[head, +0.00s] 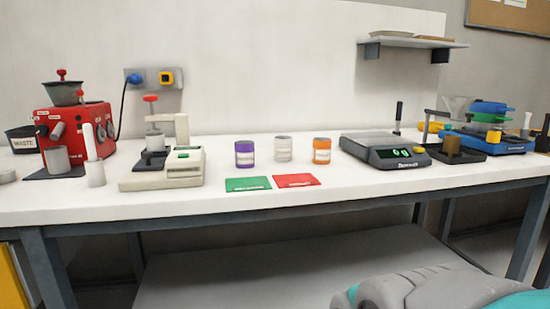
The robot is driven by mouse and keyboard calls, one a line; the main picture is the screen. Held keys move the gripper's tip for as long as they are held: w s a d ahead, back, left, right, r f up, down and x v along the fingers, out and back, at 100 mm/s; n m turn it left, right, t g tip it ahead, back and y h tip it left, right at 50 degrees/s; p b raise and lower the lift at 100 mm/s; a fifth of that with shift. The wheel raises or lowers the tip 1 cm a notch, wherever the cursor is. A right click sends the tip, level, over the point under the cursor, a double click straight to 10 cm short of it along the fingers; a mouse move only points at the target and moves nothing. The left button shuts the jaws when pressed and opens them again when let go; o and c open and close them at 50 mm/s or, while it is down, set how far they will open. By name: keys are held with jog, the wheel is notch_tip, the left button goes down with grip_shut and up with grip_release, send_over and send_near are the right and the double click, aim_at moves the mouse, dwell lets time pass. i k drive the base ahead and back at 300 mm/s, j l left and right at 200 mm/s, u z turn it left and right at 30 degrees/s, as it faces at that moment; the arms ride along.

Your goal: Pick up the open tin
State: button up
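No tin can be picked out for certain as the open one; the rims are too small to tell. A grey metal cylinder (58,160) stands upright in front of the red machine at the left. A small brown-gold cylinder (452,146) stands on a dark tray at the right. Three labelled jars, purple (244,154), pale grey (283,149) and orange (321,151), stand upright in a row mid-table and look lidded. Part of my arm shows at the bottom right, below the table edge. My gripper's fingers are not in view.
The white table (340,193) carries the red machine (82,128), a beige press (170,165), a dark scale (385,150) and a blue device (485,140). Green (248,184) and red (297,180) cards lie before the jars. The front strip is mostly clear. A shelf (413,42) hangs above right.

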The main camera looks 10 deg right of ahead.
aim_at(321, 146)
jog(key=j+z, duration=0.2)
jog(key=z, duration=0.15)
jog(key=k+j+z, duration=0.1)
jog(key=z, duration=0.25)
jog(key=k+j+z, duration=0.1)
jog(key=j+z, duration=0.25)
